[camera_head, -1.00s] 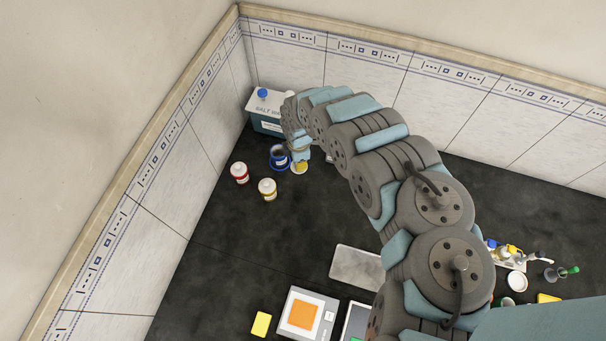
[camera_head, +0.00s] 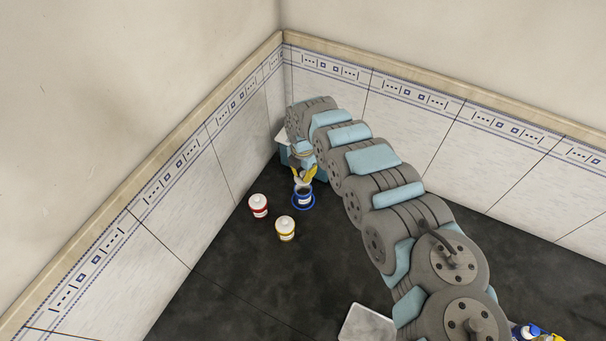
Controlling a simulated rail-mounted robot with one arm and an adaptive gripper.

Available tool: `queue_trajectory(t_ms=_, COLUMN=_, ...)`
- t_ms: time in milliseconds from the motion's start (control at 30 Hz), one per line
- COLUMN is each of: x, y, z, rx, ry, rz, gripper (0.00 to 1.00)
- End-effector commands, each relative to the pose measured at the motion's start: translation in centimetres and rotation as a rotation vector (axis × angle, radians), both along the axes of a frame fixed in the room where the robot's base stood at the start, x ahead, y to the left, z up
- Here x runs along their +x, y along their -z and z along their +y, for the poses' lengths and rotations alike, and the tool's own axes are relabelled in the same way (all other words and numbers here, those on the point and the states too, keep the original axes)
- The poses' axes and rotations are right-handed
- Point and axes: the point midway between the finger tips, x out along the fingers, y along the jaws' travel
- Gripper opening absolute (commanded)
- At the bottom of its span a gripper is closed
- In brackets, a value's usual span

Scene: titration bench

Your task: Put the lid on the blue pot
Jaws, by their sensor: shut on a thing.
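The blue pot (camera_head: 304,200) stands on the dark bench near the back left corner, with a blue ring around its base. Its top looks dark and open. My gripper (camera_head: 304,178), with yellow fingers, is just above the pot's far edge and points down. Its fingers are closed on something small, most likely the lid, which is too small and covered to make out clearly. I cannot tell whether it touches the pot's rim.
A red-banded pot (camera_head: 258,206) and a yellow-banded pot (camera_head: 285,229), both with white tops, stand to the left and front. A teal box (camera_head: 285,152) stands behind, partly covered by my arm. The bench is clear in front of the pots.

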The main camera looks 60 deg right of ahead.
Motion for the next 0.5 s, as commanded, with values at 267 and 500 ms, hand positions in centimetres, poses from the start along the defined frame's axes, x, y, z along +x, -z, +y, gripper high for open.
queue_trajectory(t_ms=267, x=0.0, y=2.7, z=0.1, rx=0.002, ry=0.000, rz=0.000, gripper=0.00)
queue_trajectory(t_ms=500, x=0.0, y=4.3, z=0.1, rx=0.000, ry=0.001, rz=0.001, gripper=0.00)
